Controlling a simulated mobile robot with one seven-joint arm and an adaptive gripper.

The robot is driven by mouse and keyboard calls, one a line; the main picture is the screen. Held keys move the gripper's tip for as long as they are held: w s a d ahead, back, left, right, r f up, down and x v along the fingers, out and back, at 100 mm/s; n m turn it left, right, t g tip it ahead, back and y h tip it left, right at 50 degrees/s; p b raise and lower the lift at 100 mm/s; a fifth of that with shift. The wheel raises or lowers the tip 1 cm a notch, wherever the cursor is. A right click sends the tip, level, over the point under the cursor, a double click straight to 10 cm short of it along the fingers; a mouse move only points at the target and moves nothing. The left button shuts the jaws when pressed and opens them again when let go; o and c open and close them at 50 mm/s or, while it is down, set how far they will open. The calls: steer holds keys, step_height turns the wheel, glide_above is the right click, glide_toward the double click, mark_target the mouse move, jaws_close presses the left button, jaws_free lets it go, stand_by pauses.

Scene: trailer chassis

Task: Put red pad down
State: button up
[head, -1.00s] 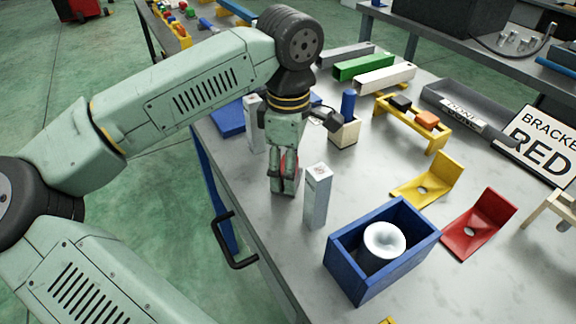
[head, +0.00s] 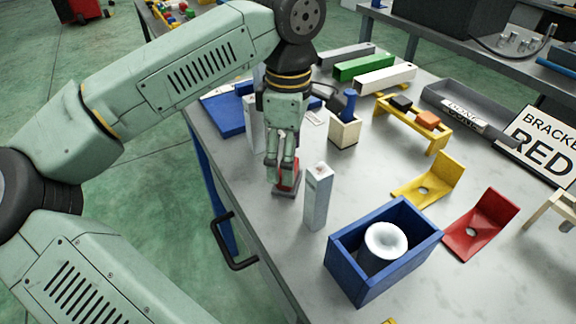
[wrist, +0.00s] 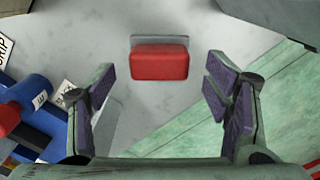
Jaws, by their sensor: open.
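The red pad (head: 289,178) sits on a dark base on the grey table near its left edge, just left of a pale upright post (head: 318,197). In the wrist view the red pad (wrist: 160,64) lies ahead, centred between the fingers, with a grey strip along its far side. My gripper (head: 279,160) is directly above the pad, fingers pointing down. The fingers partly hide the pad in the head view.
A second pale post (head: 250,125) stands behind my gripper. A blue box (head: 350,266) holding a white-flanged spool is at front right. A wooden block (head: 345,132) with a blue peg stands behind. Yellow (head: 433,180) and red (head: 484,222) brackets lie right. The table's middle is fairly clear.

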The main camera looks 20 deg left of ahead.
step_height(320, 180, up, 9)
steer(key=b, duration=0.1)
steer(key=shift+f, duration=0.1)
stand_by(0.5)
